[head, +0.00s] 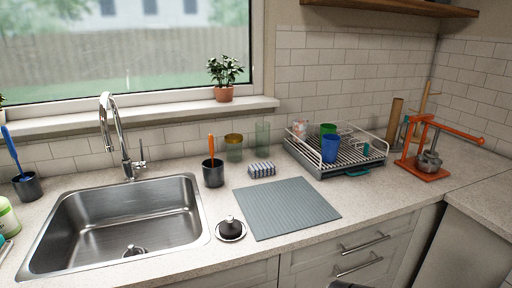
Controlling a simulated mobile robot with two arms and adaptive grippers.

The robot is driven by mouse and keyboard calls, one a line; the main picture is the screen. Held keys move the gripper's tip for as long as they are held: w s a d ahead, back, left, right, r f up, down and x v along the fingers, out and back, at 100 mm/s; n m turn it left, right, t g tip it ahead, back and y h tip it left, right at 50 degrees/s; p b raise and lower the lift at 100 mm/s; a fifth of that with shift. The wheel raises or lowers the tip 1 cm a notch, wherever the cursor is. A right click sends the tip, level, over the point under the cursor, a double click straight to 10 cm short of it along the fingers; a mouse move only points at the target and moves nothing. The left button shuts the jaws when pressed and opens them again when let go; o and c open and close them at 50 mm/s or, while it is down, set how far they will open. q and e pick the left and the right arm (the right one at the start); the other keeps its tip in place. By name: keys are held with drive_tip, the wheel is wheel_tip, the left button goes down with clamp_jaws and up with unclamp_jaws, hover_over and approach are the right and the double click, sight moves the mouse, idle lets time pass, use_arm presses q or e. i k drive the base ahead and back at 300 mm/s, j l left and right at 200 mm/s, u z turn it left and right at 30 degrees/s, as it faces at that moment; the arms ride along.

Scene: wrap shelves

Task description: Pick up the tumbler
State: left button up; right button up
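Several cups could be the tumbler, and I cannot tell which one is meant. A blue cup (330,149) stands upright at the front of the dish rack (350,169), with a green cup (327,129) behind it. A tall pale green glass (262,139) and a shorter amber glass (234,148) stand apart on the counter by the back wall. No gripper fingers show. A small dark part at the bottom edge, right of centre, may be mine, but too little of it shows to tell.
A grey mat (287,208) lies bare before the rack. A striped sponge (262,170), a dark holder (213,176) and a sink stopper (230,228) sit near it. The sink (128,225) with its tall faucet (108,125) is left. An orange press (426,160) stands right.

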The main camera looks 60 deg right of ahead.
sight(331, 142)
drive_tip(key=k+l+z, duration=0.1)
drive_tip(key=z, duration=1.5)
drive_tip(key=l, duration=0.45)
drive_tip(key=i+l+z, duration=0.15)
drive_tip(key=l, duration=0.3)
drive_tip(key=i+l, duration=0.1)
drive_tip(key=l, duration=0.35)
